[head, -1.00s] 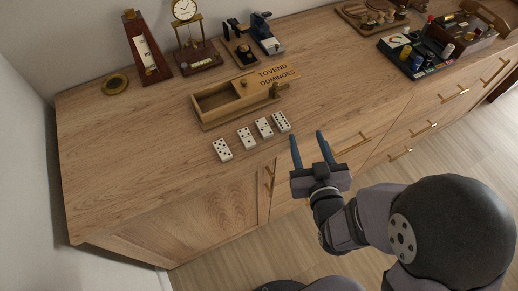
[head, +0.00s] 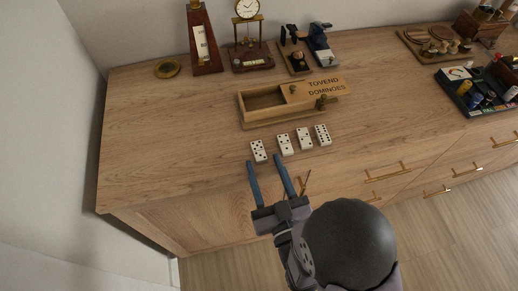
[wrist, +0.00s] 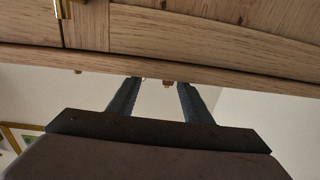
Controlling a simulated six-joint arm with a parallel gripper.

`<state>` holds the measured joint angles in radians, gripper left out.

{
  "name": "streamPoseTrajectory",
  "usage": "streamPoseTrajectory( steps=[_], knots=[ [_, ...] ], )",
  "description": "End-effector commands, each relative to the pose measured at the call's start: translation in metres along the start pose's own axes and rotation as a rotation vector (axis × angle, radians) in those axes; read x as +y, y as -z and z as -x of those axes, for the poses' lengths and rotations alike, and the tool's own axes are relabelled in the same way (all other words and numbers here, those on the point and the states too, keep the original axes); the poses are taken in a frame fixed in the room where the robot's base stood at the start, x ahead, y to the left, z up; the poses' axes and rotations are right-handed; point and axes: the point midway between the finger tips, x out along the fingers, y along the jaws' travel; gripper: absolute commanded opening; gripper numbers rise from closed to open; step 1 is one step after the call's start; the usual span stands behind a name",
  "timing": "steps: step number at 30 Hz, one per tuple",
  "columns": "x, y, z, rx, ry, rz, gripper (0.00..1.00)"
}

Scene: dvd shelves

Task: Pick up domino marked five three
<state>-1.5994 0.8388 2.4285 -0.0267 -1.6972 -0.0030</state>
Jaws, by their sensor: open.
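Several white dominoes with black pips lie in a slanting row near the front edge of the wooden cabinet top (head: 160,140). The leftmost domino (head: 258,151) and the rightmost domino (head: 322,135) carry many pips; the two between, one left (head: 284,145) and one right (head: 304,138), carry fewer. The pips are too small to tell surely which is five three. My gripper (head: 264,160) is open and empty, its blue fingers pointing at the front edge, just short of the leftmost domino in the picture. In the wrist view the fingers (wrist: 158,82) show below the cabinet's wooden edge, with no domino visible.
An open wooden domino box (head: 244,106) lies behind the row. A game tray (head: 470,95) is at right. The left part of the top is clear.

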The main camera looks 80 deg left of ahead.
Motion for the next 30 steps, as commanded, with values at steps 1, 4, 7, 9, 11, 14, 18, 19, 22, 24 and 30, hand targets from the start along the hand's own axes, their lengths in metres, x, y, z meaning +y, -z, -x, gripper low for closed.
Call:
streamPoseTrajectory(
  steps=[1, 4, 7, 9, 11, 14, 18, 19, 22, 24, 30],
  knots=[
    [0.000, 0.002, -0.006, 0.001, 0.000, 0.000, 0.45],
    [0.000, 0.001, -0.017, 0.000, 0.000, 0.000, 0.45],
    [0.000, 0.001, -0.026, 0.001, 0.000, 0.000, 0.45],
    [0.000, 0.001, -0.030, 0.000, 0.000, 0.000, 0.45],
    [0.000, 0.001, -0.033, 0.000, 0.000, 0.000, 0.45],
    [0.000, 0.000, -0.036, -0.001, -0.001, 0.000, 0.45],
    [0.000, 0.000, -0.036, -0.001, -0.001, 0.000, 0.45],
    [0.000, 0.000, -0.036, -0.001, -0.001, 0.000, 0.45],
    [0.000, 0.000, -0.036, -0.001, -0.001, 0.000, 0.33],
    [0.000, 0.000, -0.036, -0.001, -0.001, 0.000, 0.17],
    [0.000, 0.000, -0.036, 0.000, -0.001, 0.000, 0.02]
  ],
)
